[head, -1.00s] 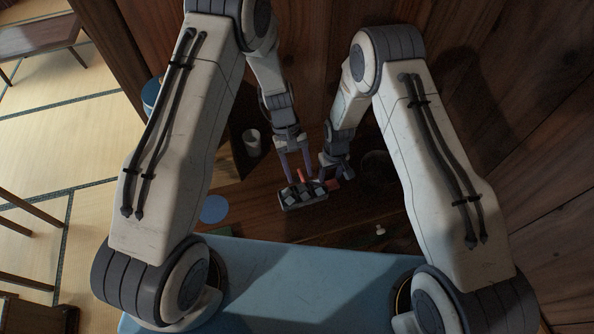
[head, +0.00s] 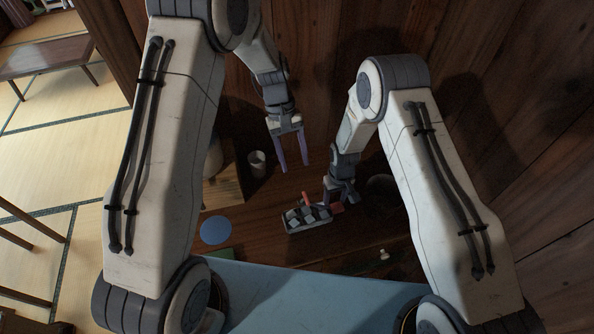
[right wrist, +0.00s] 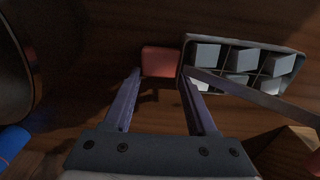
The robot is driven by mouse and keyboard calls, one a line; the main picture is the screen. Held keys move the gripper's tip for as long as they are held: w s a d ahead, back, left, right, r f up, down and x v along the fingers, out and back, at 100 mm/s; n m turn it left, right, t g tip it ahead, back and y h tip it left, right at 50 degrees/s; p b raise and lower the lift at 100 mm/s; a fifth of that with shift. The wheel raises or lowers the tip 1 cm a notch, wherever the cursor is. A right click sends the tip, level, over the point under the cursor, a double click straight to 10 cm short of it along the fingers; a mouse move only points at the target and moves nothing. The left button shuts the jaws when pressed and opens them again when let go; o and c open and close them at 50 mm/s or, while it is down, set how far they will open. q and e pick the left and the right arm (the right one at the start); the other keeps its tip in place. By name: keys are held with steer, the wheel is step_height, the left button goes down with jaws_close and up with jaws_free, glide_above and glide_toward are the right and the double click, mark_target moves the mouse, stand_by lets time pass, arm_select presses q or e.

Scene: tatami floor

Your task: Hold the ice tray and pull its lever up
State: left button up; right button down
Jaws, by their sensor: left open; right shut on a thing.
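The grey ice tray (head: 309,228) holds pale cubes and sits at the shelf in the head view; it also shows in the right wrist view (right wrist: 245,39). A reddish block (right wrist: 160,61) at its end lies between the fingers of my right gripper (right wrist: 161,76), which is shut on it. The tray's lever has a red tip (head: 306,197) that sticks up above the tray; its grey bar (right wrist: 255,94) rises toward the camera in the right wrist view. My left gripper (head: 292,168) is open and empty, behind and above the tray, apart from the lever.
A white cup (head: 257,164) stands left of the tray. A blue disc (head: 215,230) lies at the left. A dark round thing (head: 381,190) is close to the right of my right gripper. Wooden walls are close behind and at the right.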

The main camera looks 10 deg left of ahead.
stand_by(0.4)
steer(key=shift+c, duration=0.6)
jaws_free()
